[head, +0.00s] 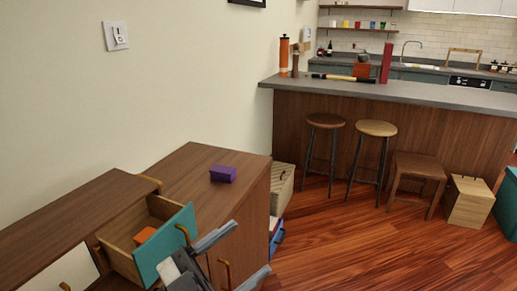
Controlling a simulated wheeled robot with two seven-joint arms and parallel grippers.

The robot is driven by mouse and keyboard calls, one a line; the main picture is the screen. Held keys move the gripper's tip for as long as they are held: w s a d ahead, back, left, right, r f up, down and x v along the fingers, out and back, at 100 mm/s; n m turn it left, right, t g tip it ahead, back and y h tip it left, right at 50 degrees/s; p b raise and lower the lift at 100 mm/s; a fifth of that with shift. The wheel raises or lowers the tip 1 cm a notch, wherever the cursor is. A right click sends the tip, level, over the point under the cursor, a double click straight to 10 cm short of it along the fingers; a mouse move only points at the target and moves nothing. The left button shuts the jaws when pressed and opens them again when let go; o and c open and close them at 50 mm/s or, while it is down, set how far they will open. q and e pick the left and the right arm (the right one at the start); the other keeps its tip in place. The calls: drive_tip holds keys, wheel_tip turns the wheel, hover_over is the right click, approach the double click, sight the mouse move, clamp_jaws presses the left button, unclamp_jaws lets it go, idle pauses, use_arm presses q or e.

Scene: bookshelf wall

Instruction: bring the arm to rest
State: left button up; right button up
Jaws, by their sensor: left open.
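My left gripper (248,250) is at the bottom of the head view, in front of the wooden cabinet (190,163). Its two grey fingers are spread apart, with nothing seen between them. It is just right of the teal front (165,245) of an open drawer and overlaps its edge in the picture; I cannot tell whether they touch. Most of the left arm is out of view. My right gripper is not in view.
An orange block (145,235) lies in the open drawer. A purple box (223,174) sits on the cabinet top. Wooden crates (282,188) stand beyond the cabinet. Two stools (376,129) and a low brown stool (415,168) stand by the counter (420,93).

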use_arm(q)
drive_tip(key=w+a+f+n+t+y, duration=0.1)
drive_tip(key=a+f+n+t+y, duration=0.5)
drive_tip(key=f+n+y, duration=0.55)
drive_tip(key=s+a+f+n+g+y, duration=0.1)
drive_tip(key=s+a+f+g+y, duration=0.1)
drive_tip(key=s+f, duration=0.3)
drive_tip(key=s+a+f+n+g+y, duration=0.1)
drive_tip(key=s+a+f+g+y, duration=0.2)
drive_tip(key=f, duration=0.7)
drive_tip(key=shift+s+n+g, duration=0.35)
drive_tip(key=shift+s+g, duration=0.85)
